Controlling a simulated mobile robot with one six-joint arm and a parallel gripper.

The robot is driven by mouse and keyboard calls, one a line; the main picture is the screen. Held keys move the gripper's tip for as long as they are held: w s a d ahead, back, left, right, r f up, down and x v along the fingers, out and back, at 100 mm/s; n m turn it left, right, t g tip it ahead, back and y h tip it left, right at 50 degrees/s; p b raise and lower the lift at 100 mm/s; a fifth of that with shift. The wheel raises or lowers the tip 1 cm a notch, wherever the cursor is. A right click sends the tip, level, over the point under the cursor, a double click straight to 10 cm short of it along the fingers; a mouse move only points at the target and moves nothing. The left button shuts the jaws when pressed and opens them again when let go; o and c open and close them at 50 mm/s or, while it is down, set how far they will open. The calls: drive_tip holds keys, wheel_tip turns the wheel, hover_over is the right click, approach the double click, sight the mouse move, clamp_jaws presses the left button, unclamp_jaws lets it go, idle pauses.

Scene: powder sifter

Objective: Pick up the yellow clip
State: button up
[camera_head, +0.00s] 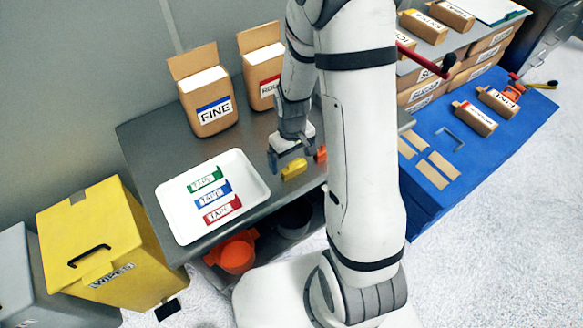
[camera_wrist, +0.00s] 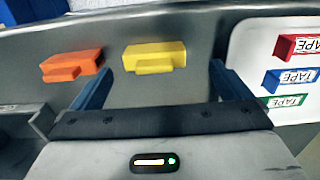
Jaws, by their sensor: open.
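The yellow clip (camera_head: 294,169) lies on the grey table near its front edge in the head view. In the wrist view the yellow clip (camera_wrist: 154,56) lies just beyond and between my fingertips. My gripper (camera_head: 287,153) is open and empty, with its fingers on either side of the line to the clip. In the wrist view my gripper (camera_wrist: 155,80) shows one blue finger at left and one at right. It appears close above the table, and I cannot tell the exact height.
An orange clip (camera_wrist: 72,66) lies just left of the yellow one in the wrist view. A white tray (camera_head: 170,217) with green, blue and red tape boxes stands at left. The FINE box (camera_head: 212,113) and another open box (camera_head: 268,88) stand behind. A blue table (camera_head: 440,205) is at right.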

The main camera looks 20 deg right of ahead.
sight(294, 162)
drive_tip(key=shift+w+d+f+p, duration=0.15)
drive_tip(key=shift+f+p, duration=0.15)
drive_tip(key=shift+f, duration=0.95)
drive_tip(key=shift+s+d+f+p, duration=0.15)
drive_tip(key=shift+f+p, duration=0.1)
drive_tip(key=shift+f, duration=0.95)
drive_tip(key=shift+w, duration=0.1)
drive_tip(key=c, duration=1)
drive_tip(key=shift+c, duration=0.2)
